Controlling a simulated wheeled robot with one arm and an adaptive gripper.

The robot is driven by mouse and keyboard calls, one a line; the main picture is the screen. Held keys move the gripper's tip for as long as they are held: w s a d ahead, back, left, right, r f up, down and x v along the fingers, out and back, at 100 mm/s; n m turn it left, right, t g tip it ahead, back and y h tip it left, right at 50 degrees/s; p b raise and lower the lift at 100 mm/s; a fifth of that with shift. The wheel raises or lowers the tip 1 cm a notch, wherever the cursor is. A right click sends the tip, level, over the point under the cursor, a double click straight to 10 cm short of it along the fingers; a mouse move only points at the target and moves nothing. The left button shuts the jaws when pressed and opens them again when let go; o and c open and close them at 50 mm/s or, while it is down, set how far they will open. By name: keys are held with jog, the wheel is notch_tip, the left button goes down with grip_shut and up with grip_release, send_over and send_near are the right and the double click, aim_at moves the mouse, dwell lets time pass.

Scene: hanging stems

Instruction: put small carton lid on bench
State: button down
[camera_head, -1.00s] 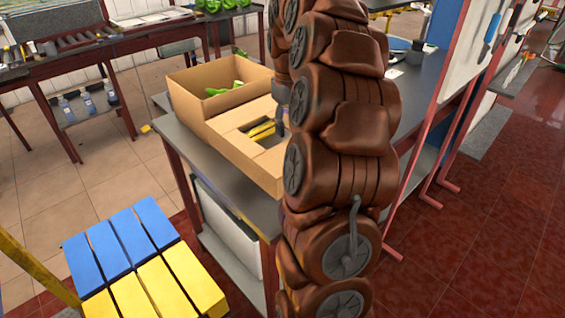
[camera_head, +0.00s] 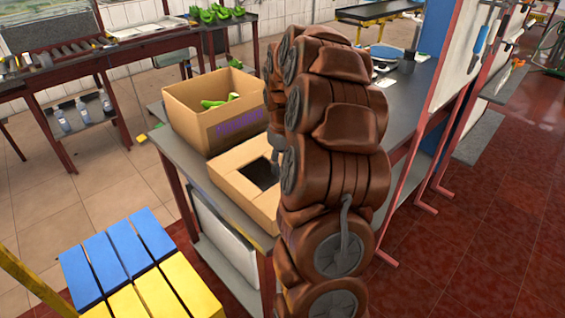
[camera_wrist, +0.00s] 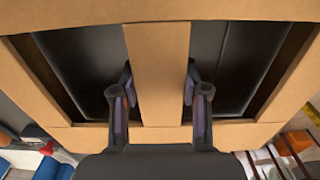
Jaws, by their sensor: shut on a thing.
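The small carton lid (camera_head: 243,195) is tan cardboard with dark openings and a centre strip. In the head view it is at the bench's near end, in front of the open carton (camera_head: 188,122). My gripper (camera_wrist: 160,92) is shut on the lid's centre strip (camera_wrist: 158,45), one finger on each side. The bench (camera_head: 190,160) has a dark grey top, visible left of the lid. The lid's right side is hidden behind my brown arm. I cannot tell whether the lid touches the bench top.
The carton holds green produce (camera_head: 216,102) and has purple print on its front. A blue and yellow slatted surface (camera_head: 130,265) is at the lower left. A pegboard panel (camera_head: 452,70) stands on the right. Another table (camera_head: 110,55) is behind.

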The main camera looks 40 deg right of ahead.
aim_at(282, 161)
jog(key=shift+f, duration=0.1)
jog(key=c, duration=0.6)
grip_release()
notch_tip(282, 161, up, 11)
jog(key=shift+d+f+b, duration=0.1)
jog(key=shift+f+b, duration=0.05)
jog(key=shift+b, duration=0.7)
jog(key=shift+r, duration=0.75)
jog(key=s+a+f+n, duration=0.1)
jog(key=s+a, duration=0.3)
jog(key=a, duration=0.7)
jog(key=s+a+f, duration=0.1)
jog(key=s+a, duration=0.3)
jog(key=a, duration=0.6)
jog(key=shift+m+g, duration=0.4)
jog(key=shift+g, duration=0.5)
jog(key=s+a+f, duration=0.2)
jog(key=s+a, duration=0.1)
jog(key=s, duration=0.2)
jog(key=s+a+f, duration=0.2)
jog(key=s+a, duration=0.1)
jog(key=s, duration=0.3)
jog(key=s+a+f, duration=0.3)
jog(key=s+a, duration=0.1)
jog(key=s, duration=0.2)
jog(key=shift+s+a, duration=0.1)
jog(key=shift+s, duration=0.05)
